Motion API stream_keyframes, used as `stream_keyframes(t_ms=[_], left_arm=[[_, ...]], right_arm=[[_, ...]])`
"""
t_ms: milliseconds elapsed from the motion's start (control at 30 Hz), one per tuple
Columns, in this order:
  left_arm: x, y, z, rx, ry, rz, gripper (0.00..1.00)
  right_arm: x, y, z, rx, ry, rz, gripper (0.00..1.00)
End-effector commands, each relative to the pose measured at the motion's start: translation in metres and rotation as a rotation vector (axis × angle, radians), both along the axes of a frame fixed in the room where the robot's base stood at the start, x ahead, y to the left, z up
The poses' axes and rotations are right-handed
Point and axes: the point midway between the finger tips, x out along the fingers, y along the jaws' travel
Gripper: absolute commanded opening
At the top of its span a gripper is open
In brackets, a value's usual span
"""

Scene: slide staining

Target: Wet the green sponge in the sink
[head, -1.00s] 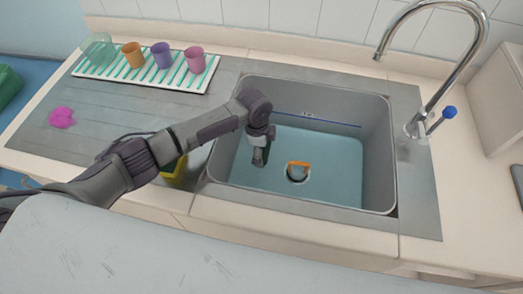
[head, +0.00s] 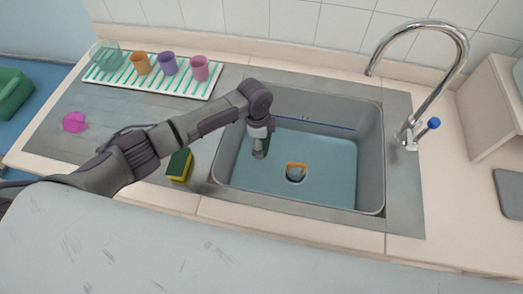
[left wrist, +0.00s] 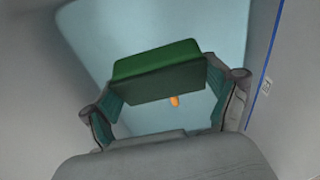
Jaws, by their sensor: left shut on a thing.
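My left gripper (head: 259,152) hangs inside the left part of the sink (head: 375,165), pointing down. In the left wrist view the gripper (left wrist: 165,95) is shut on a green sponge (left wrist: 160,68), held crosswise between its two fingers. In the head view this sponge is mostly hidden by the gripper. Blue-tinted water (head: 325,165) covers the sink floor; I cannot tell whether the sponge touches it. My right gripper is not in view.
A second sponge, yellow and green (head: 179,166), lies on the counter left of the sink. An orange-rimmed drain piece (head: 296,172) is in the sink. A tall tap (head: 465,50) with a blue knob stands right. Cups (head: 168,64) stand on a striped rack (head: 207,94).

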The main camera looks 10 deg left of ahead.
Motion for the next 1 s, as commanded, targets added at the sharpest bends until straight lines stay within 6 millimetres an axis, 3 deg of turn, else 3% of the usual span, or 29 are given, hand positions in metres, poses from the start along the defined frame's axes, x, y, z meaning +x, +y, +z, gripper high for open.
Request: stream_keyframes(t_ms=[1000], left_arm=[[0.000,0.000,0.086,0.000,0.000,-0.001,0.59]], right_arm=[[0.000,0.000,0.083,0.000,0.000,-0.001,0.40]])
